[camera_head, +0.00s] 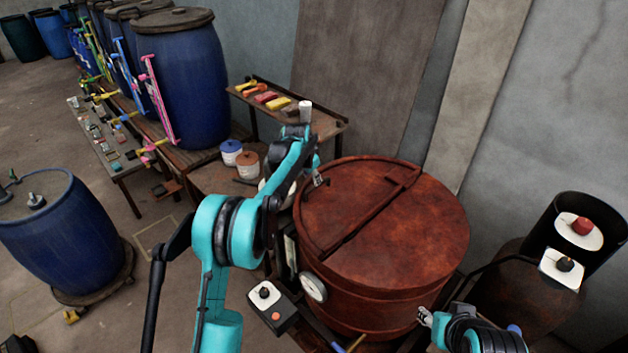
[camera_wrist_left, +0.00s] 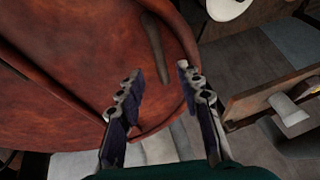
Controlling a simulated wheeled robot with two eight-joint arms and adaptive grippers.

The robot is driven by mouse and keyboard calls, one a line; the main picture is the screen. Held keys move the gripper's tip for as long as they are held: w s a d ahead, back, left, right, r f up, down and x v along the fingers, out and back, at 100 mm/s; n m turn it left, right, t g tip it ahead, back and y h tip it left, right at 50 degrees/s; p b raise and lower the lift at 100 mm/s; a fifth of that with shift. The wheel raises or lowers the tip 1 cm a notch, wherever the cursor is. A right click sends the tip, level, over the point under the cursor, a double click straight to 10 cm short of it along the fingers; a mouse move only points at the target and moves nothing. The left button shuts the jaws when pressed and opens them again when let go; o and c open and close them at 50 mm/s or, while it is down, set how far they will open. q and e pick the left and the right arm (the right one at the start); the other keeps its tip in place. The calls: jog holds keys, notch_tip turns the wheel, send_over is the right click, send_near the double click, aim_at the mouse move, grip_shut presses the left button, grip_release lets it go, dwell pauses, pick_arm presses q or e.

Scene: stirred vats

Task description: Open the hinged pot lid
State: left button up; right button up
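The large rust-red pot (camera_head: 375,300) stands at the centre right in the head view. Its round lid (camera_head: 410,225) lies flat on top, with a raised bar running across it. My left gripper (camera_head: 317,179) is at the lid's far-left rim. In the left wrist view my left gripper (camera_wrist_left: 158,73) has its fingers apart, with nothing held between them. The red-brown lid (camera_wrist_left: 60,70) fills the left of that view, and a dark raised handle-like piece (camera_wrist_left: 154,48) lies beyond the fingertips. My right gripper (camera_head: 425,318) is low at the pot's front right; its opening is unclear.
A dial gauge (camera_head: 313,287) and a control box (camera_head: 271,304) sit at the pot's front left. A small table (camera_head: 325,122) with coloured items stands behind. Blue barrels (camera_head: 190,85) line the left. A black cylinder (camera_head: 560,235) stands at the right by the wall.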

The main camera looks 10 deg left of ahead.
aim_at(314, 187)
pick_arm(q)
jog(key=x, duration=0.6)
jog(key=shift+d+f, duration=0.1)
grip_shut()
